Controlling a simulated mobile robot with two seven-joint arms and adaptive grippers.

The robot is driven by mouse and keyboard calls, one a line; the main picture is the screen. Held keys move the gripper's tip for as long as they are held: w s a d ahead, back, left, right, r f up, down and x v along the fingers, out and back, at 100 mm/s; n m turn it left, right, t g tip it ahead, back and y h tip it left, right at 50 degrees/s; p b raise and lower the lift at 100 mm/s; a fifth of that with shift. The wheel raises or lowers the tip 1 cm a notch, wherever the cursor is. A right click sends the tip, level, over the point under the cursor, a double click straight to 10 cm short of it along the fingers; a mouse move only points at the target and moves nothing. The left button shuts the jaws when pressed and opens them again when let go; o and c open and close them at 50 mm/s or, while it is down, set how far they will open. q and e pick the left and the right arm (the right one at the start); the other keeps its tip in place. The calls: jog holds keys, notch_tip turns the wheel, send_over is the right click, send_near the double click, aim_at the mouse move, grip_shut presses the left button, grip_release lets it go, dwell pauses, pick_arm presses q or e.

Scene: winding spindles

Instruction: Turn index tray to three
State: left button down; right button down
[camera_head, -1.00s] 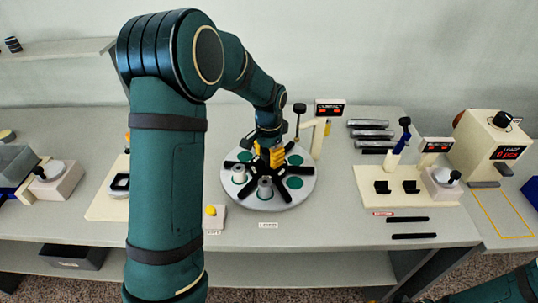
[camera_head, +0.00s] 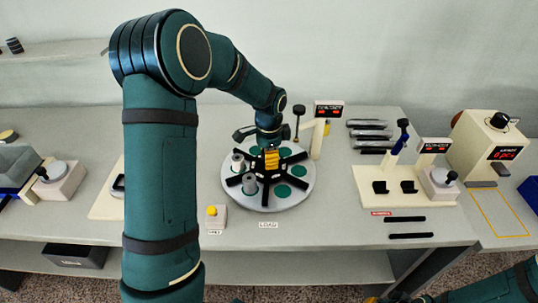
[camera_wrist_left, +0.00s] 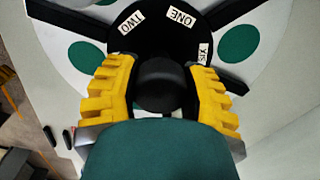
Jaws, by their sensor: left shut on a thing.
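The index tray (camera_head: 263,201) is a round grey disc with black spokes and green round spots. It stands near the middle of the bench. Two grey cylinders stand on its left side, one at the back left (camera_head: 237,160) and one at the front left (camera_head: 249,184). My left gripper (camera_head: 271,158) is over the tray's centre. In the left wrist view its yellow fingers are shut on the black centre knob (camera_wrist_left: 162,85). The labels TWO, ONE and SIX show on the black hub (camera_wrist_left: 155,35). My right gripper is mostly cut off at the bottom edge.
A post with a black knob (camera_head: 299,110) and a small display (camera_head: 328,110) stand behind the tray. A cream fixture (camera_head: 400,192) stands to the right.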

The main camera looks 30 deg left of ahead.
pick_arm(q)
jog(key=shift+m+p, duration=0.75)
jog(key=shift+m, duration=1.85)
jog(key=shift+c, duration=2.1)
grip_release()
notch_tip(320, 180, up, 12)
